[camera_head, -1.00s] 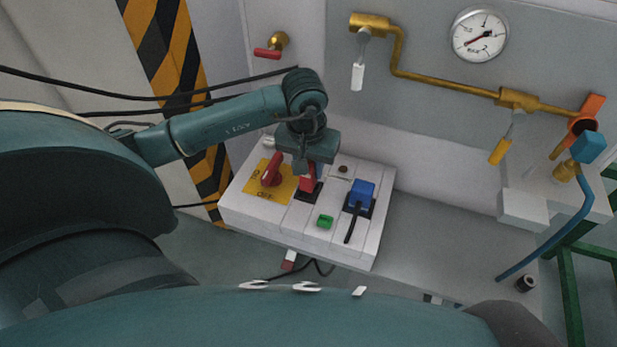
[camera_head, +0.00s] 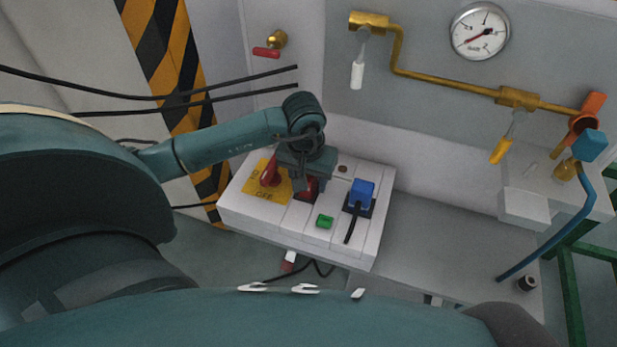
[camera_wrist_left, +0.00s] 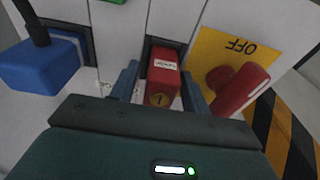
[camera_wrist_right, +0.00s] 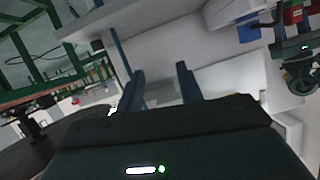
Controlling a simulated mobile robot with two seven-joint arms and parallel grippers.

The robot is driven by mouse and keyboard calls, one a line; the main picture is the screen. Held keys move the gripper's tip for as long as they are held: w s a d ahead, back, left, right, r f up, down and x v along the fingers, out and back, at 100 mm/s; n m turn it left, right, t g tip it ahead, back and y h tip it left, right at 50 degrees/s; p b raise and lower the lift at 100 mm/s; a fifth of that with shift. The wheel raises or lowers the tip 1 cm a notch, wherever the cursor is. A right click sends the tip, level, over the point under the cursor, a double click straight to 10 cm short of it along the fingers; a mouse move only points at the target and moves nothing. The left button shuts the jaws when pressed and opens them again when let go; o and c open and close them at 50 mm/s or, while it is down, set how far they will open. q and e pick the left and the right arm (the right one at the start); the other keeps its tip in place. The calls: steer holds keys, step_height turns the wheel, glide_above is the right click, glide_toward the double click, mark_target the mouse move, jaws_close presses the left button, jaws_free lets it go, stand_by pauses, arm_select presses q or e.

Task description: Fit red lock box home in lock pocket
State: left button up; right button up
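The red lock box (camera_wrist_left: 163,75), with a white label and a brass keyhole, stands at the dark lock pocket (camera_wrist_left: 152,45) on the white panel. How deep it sits in the pocket I cannot tell. My left gripper (camera_wrist_left: 162,88) has one finger on each side of the box. A narrow gap shows between the box and the left-hand finger, while the other finger is close against it or touching. In the head view my left gripper (camera_head: 302,183) covers most of the box. My right gripper (camera_wrist_right: 160,78) is open and empty, away from the panel.
On the panel (camera_head: 288,228), a red rotary handle (camera_head: 268,176) on a yellow OFF plate stands close beside the left gripper. A green button (camera_head: 324,221) and a blue plug-like block (camera_head: 362,192) lie to the right. Brass pipes (camera_head: 440,82) run along the wall behind.

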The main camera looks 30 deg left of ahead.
arm_select(q)
steer(key=r, duration=0.4)
steer(key=s+r, duration=0.1)
steer(key=r, duration=0.3)
steer(key=r+p, duration=0.1)
steer(key=r, duration=0.3)
steer(key=shift+s+d+r, duration=0.15)
steer(key=shift+s+d, duration=0.05)
steer(key=shift+r, duration=0.1)
